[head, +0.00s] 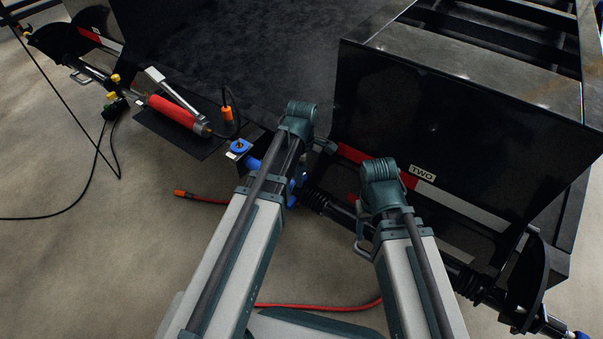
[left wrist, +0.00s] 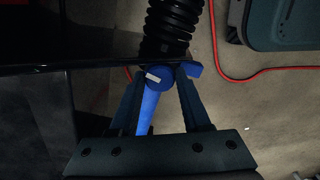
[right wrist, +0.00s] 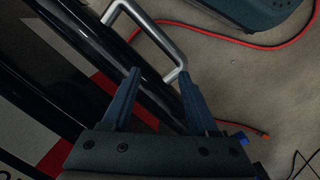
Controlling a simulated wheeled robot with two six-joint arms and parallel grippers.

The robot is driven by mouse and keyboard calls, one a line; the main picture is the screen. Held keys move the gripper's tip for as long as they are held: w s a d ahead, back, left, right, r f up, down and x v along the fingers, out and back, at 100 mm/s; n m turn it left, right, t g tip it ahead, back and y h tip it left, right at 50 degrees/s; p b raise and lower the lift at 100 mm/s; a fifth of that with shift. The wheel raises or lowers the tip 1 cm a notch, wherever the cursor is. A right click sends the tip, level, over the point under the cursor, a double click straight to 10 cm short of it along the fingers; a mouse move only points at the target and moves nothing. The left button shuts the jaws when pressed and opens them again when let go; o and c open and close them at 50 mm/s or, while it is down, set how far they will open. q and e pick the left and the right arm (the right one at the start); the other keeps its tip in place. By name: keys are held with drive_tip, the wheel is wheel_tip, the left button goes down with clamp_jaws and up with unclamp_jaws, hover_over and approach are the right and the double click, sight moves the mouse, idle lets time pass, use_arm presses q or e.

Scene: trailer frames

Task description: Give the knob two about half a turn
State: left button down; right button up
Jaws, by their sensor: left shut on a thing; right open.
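A blue knob (left wrist: 159,77) with a round hub, a white mark and a long lever shows in the left wrist view, beside a black ribbed boot. My left gripper (left wrist: 160,92) is shut on this knob, with one finger on each side of the lever. In the head view my left arm partly hides the blue parts there. The label "TWO" (head: 423,173) is on the black trailer frame (head: 440,120) on the right. My right gripper (right wrist: 158,78) is open and empty near a bent metal handle (right wrist: 150,32).
A second blue fitting (head: 239,147) with a white tag sits left of my left arm. A red cylinder (head: 172,111) lies on a black plate farther left. A red hose (head: 320,306) runs over the floor (head: 80,255). The floor at lower left is mostly clear.

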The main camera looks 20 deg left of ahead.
use_arm(q)
drive_tip(key=shift+m, duration=3)
drive_tip(key=shift+c, duration=1.9)
unclamp_jaws()
drive_tip(key=shift+r, duration=0.1)
wheel_tip(320, 180, up, 14)
drive_tip(key=p, duration=1.3)
drive_tip(key=shift+f+p, duration=0.2)
drive_tip(key=shift+p, duration=0.2)
